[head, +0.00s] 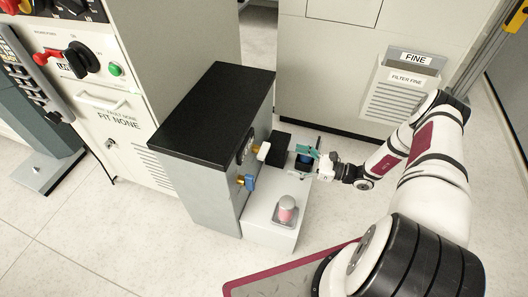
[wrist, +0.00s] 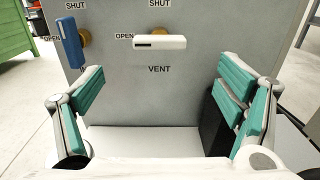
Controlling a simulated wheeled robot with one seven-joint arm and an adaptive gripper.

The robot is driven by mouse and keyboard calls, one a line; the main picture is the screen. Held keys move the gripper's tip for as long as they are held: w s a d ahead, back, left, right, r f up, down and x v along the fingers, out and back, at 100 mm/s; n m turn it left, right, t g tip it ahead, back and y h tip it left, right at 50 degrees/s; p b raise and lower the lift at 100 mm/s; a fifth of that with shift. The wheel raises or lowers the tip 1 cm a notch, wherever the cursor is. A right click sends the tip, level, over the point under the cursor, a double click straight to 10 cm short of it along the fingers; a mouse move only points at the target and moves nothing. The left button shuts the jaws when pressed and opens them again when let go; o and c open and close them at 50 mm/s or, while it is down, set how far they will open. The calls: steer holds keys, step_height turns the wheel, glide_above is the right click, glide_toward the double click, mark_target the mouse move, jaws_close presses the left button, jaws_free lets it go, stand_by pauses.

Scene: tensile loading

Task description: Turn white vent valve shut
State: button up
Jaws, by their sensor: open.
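The white vent valve handle (wrist: 160,42) lies level on a grey panel, in front of a brass stem. Its left end is beside the OPEN label; SHUT is above it and VENT below. The handle also shows in the head view (head: 263,151), on the side of a black-topped cabinet. My gripper (wrist: 162,88) is open and empty, with teal fingers spread wide to either side and below the handle in the wrist view. In the head view my gripper (head: 308,153) is to the right of the handle, apart from it.
A blue valve handle (wrist: 70,42) stands nearly upright left of the white one, near my left finger in the picture. Below the panel is a pale ledge (head: 262,212) bearing a pinkish domed part (head: 287,209) and dark blocks. A FILTER FINE cabinet (head: 345,55) stands behind.

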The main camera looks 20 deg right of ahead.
mark_target(265, 150)
steer(key=b+x, duration=0.1)
steer(key=x, duration=1.1)
steer(key=shift+s+b, duration=0.1)
steer(key=shift+b, duration=0.25)
steer(key=shift+c, duration=0.3)
steer(key=c, duration=1.1)
